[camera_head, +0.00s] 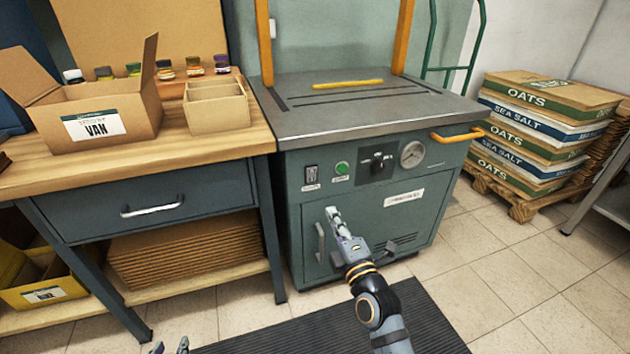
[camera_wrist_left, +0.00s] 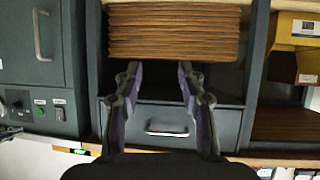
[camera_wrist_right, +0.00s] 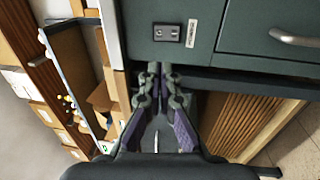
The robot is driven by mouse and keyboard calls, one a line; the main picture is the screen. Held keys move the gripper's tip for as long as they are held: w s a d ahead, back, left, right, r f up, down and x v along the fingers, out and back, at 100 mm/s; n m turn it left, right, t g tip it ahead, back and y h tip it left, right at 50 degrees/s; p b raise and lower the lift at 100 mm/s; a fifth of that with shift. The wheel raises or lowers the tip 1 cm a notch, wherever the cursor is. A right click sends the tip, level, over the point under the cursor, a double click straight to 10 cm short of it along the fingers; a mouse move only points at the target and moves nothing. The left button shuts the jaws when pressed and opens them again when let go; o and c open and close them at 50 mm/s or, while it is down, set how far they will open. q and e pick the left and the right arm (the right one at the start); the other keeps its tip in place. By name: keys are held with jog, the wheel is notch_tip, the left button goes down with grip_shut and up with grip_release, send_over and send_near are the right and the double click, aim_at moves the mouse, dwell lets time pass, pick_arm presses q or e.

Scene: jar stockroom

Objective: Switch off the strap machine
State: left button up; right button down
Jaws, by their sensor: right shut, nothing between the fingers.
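The strap machine (camera_head: 300,215) is a teal cabinet with a grey metal top and an orange arch, in the middle of the head view. Its front panel has a dark switch (camera_head: 311,174) over a small label, a green button (camera_head: 342,167), a black knob (camera_head: 377,162) and a gauge (camera_head: 412,153). The switch also shows in the right wrist view (camera_wrist_right: 167,32); its position is unclear. My right gripper (camera_head: 332,212) is shut and empty, below the switch in the head view. My left gripper (camera_head: 170,348) is open and empty, low in the picture; its spread fingers show in the left wrist view (camera_wrist_left: 155,75).
A wooden workbench (camera_head: 140,155) with a VAN carton (camera_head: 100,118) and a drawer (camera_head: 165,208) stands left of the machine. An orange handle (camera_head: 458,136) sticks out at the machine's right. Sacks (camera_head: 540,125) are stacked on a pallet at right. Floor in front is open, with a dark mat (camera_head: 430,315).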

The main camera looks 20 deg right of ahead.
jog(key=p, duration=0.2)
send_near(311, 172)
jog(key=s, duration=0.2)
jog(key=w, duration=0.9)
jog(key=shift+a+r, duration=0.1)
jog(key=shift+r, duration=0.3)
pick_arm(q)
jog(key=s+f+g, duration=0.7)
jog(key=s+f, duration=0.3)
jog(key=s, duration=0.2)
jog(key=shift+s+d+g, duration=0.25)
jog(key=shift+d+g, duration=0.05)
jog(key=shift+d, duration=0.15)
jog(key=shift+p, duration=0.3)
